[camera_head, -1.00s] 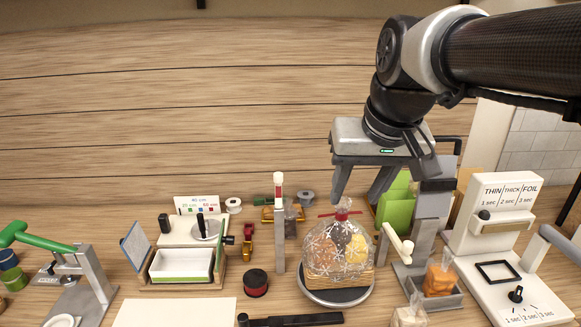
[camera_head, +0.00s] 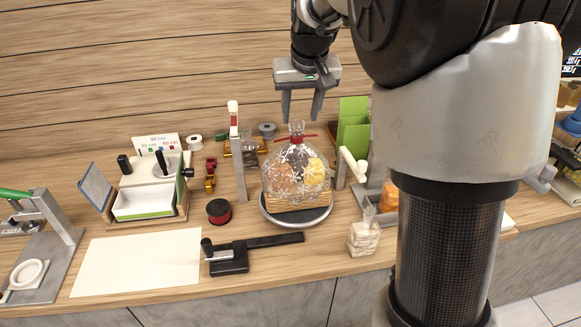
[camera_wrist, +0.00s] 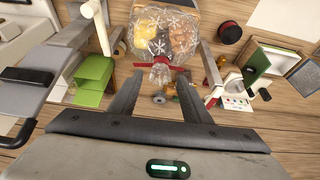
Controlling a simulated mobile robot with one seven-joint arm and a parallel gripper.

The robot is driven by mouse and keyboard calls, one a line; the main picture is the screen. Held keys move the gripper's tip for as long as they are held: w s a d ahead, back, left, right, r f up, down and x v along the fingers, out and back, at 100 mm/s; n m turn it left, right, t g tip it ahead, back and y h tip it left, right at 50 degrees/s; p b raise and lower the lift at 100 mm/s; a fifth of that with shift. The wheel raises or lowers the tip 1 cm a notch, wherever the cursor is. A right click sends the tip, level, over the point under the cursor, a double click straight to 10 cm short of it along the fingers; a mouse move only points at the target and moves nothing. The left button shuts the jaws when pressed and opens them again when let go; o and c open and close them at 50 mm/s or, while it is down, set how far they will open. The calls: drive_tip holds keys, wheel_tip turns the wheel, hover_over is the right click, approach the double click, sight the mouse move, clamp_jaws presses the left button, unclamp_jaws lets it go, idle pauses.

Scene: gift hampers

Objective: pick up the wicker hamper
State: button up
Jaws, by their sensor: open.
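The wicker hamper (camera_head: 297,201) stands on a round dark turntable (camera_head: 268,216). It is wrapped in clear film with white snowflakes, gathered into a neck with a red tie (camera_head: 296,137). Orange and yellow items show through the film. My gripper (camera_head: 301,119) is open above the hamper, its two fingers pointing down on either side of the film's top in the head view. In the wrist view the hamper (camera_wrist: 160,45) lies beyond the open fingertips, with its tied neck (camera_wrist: 160,70) toward them. Whether the fingers touch the film cannot be told.
An upright post (camera_head: 238,160) stands close left of the hamper. A post with a white-tipped lever (camera_head: 352,165) and a green bag (camera_head: 353,130) stand to the right. A black tool (camera_head: 230,258) and white sheet (camera_head: 140,262) lie in front. My arm hides the right side.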

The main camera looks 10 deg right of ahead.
sight(297, 124)
drive_tip(key=shift+w+p+x, duration=0.2)
drive_tip(key=shift+x, duration=1.5)
drive_tip(key=shift+w+p+x, duration=0.2)
drive_tip(key=shift+x, duration=1.5)
drive_tip(key=shift+a+r, duration=0.1)
drive_tip(key=shift+r, duration=0.1)
clamp_jaws()
drive_tip(key=shift+w+r, duration=0.1)
drive_tip(key=shift+w, duration=0.05)
